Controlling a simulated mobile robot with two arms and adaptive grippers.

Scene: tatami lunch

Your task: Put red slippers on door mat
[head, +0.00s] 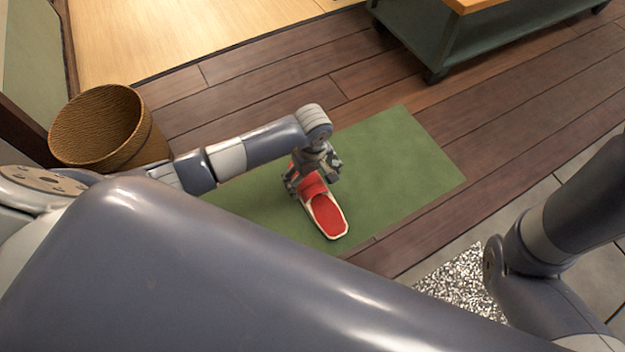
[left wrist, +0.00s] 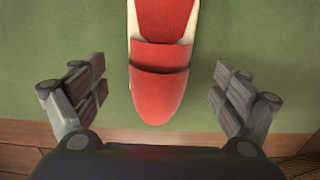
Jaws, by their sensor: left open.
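A red slipper (head: 326,213) with a pale sole edge lies on the green mat (head: 400,150) in the head view. My left gripper (head: 312,172) is above its toe end. In the left wrist view the slipper (left wrist: 160,75) lies between the two spread fingers of my left gripper (left wrist: 160,85), with a gap on each side. The left gripper is open and holds nothing. Only one slipper shows. A speckled grey-and-white mat (head: 462,283) lies at the lower right in the head view, partly hidden by my arm. My right gripper is out of view.
A brown woven basket (head: 105,130) stands at the left, close to my left arm. A green wheeled cart (head: 470,45) with a wooden top stands at the upper right. Dark wooden planks (head: 300,85) surround the green mat; grey tiles lie at the lower right.

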